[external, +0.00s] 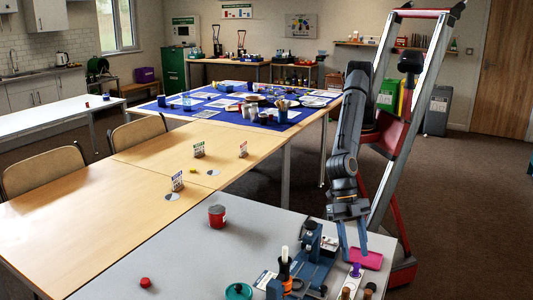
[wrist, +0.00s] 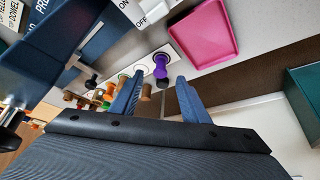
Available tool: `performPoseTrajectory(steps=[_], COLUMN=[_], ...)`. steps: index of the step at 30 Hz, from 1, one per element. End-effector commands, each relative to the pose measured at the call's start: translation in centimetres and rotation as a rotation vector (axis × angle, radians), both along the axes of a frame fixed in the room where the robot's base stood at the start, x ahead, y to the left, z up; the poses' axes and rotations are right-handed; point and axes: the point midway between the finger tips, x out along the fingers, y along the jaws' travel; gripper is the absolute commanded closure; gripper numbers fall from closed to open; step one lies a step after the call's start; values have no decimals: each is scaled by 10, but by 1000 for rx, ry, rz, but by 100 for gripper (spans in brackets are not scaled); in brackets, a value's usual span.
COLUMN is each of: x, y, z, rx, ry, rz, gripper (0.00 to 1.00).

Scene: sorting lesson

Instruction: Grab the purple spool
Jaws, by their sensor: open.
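The purple spool (external: 356,271) stands near the right edge of the grey table, just below my fingertips in the external view. In the wrist view the purple spool (wrist: 161,68) shows upper centre, on a pale strip and between the lines of my two fingers. My gripper (external: 353,256) points down with its fingers apart and nothing held. In the wrist view my gripper (wrist: 158,82) is open, with a finger on each side of the spool. I cannot tell how far the fingertips are above it.
A pink tray (external: 368,260) lies close beside the spool, also in the wrist view (wrist: 204,34). Wooden pegs (external: 346,293) stand close by in front. A blue device (external: 310,262) is to the left. A red can (external: 217,216) stands farther left, with bare grey tabletop around it.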

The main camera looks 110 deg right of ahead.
Motion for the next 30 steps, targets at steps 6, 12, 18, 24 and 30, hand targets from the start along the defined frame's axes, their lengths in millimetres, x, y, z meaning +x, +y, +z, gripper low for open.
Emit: performPoseTrajectory(steps=[6,12,18,24,30], x=[-1,-1,-1,-1,-1], y=[9,22,27,27,27], z=[-17,-38,-48,-48,-48], rx=[-2,-1,0,0,0], ry=[1,0,-1,-1,-1], rz=[0,0,0,0,0], gripper=[58,58,58,58,90])
